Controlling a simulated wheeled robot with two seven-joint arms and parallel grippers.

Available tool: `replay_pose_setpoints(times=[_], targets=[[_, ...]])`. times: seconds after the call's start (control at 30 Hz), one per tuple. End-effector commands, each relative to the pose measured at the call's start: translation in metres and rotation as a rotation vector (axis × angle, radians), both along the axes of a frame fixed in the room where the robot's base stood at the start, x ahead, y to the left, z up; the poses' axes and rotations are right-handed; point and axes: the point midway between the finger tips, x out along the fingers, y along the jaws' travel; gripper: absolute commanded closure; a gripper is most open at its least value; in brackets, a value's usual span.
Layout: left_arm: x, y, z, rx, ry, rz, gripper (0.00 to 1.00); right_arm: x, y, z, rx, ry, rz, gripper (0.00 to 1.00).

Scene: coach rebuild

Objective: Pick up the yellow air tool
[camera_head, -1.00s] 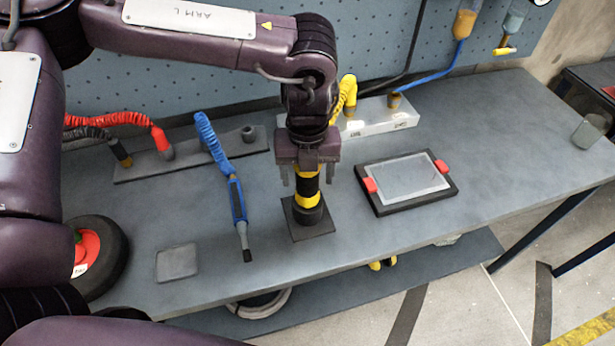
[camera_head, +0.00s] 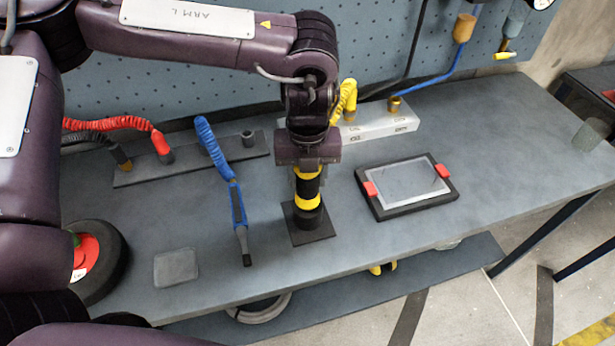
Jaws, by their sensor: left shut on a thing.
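The yellow air tool (camera_head: 307,200) is a black cylinder with yellow bands. It stands upright on a dark square base plate (camera_head: 312,236) on the grey workbench (camera_head: 500,140). My left gripper (camera_head: 307,170) comes down over it from above and is shut on its upper part. The tool's top is hidden by the gripper. A yellow coiled hose (camera_head: 347,97) rises behind the gripper; where it joins the tool is hidden. My right gripper is not in view.
A blue air tool (camera_head: 238,212) on a blue coiled hose lies left of the gripper. A framed tablet-like panel (camera_head: 405,185) with red clips lies to the right. A light manifold block (camera_head: 385,122) stands behind. A round red-and-black disc (camera_head: 98,262) sits at the left.

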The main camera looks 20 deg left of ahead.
Motion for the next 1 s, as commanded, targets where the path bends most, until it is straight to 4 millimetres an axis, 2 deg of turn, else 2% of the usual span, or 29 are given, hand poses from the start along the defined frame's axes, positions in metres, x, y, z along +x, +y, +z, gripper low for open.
replay_pose_setpoints(times=[0.27, 0.43, 0.7, 0.8, 1.0], targets=[[0.002, -0.001, 0.041, -0.004, -0.008, 0.001, 0.90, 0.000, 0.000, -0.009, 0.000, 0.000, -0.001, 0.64], [0.002, -0.001, 0.079, -0.004, -0.009, 0.001, 0.90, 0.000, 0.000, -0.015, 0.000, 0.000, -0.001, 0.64], [0.002, -0.001, 0.150, -0.001, -0.011, 0.000, 0.90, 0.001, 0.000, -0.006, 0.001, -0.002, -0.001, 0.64], [0.001, -0.001, 0.168, -0.001, -0.009, 0.000, 0.90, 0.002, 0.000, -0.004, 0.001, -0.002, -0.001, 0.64], [0.001, -0.001, 0.189, -0.001, -0.005, -0.001, 0.90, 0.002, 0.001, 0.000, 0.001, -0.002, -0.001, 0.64]])
